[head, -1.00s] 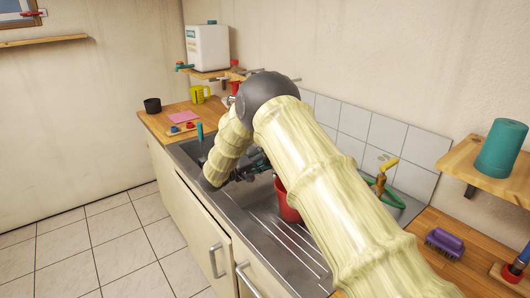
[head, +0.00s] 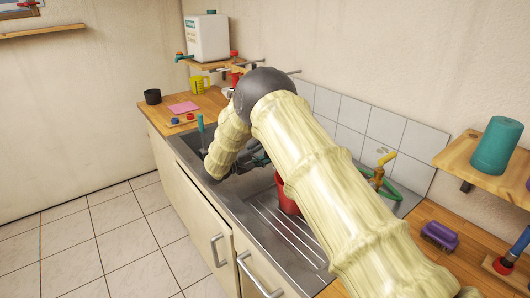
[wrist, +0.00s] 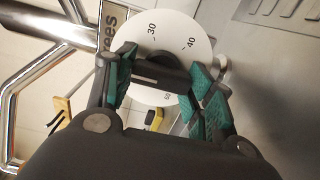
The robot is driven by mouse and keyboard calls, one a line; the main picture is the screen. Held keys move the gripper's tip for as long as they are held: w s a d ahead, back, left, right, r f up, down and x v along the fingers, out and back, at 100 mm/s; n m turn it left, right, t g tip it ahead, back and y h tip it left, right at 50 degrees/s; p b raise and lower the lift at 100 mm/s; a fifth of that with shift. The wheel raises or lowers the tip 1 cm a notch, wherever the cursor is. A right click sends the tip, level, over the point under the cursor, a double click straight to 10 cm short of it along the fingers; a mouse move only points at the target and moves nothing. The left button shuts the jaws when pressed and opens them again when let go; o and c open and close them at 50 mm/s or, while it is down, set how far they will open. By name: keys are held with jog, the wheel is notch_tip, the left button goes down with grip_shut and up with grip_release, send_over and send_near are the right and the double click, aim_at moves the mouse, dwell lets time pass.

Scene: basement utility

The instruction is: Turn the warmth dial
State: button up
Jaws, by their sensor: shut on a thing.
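The warmth dial (wrist: 178,26) shows in the wrist view as a round white disc with printed numbers, among them 30 and 40. A dark bar-shaped grip (wrist: 158,72) with a short white line crosses its middle. My gripper (wrist: 164,78) has its teal-padded fingers on either side of this grip and is shut on it. In the head view my gripper (head: 252,158) is low over the sink, partly behind my arm. The dial cannot be made out there.
A metal sink with a ridged drainer (head: 268,232) lies under my arm, and a red cup (head: 286,204) stands on it. A brass tap (head: 378,176) with green hose is at right. A purple brush (head: 439,236) lies on the worktop. Chrome pipes (wrist: 40,70) run left in the wrist view.

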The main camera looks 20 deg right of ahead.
jog(key=shift+f, duration=0.15)
jog(key=o, duration=1)
jog(key=shift+d, duration=0.15)
jog(key=shift+o, duration=0.2)
jog(key=v, duration=1.2)
jog(key=shift+s, duration=0.1)
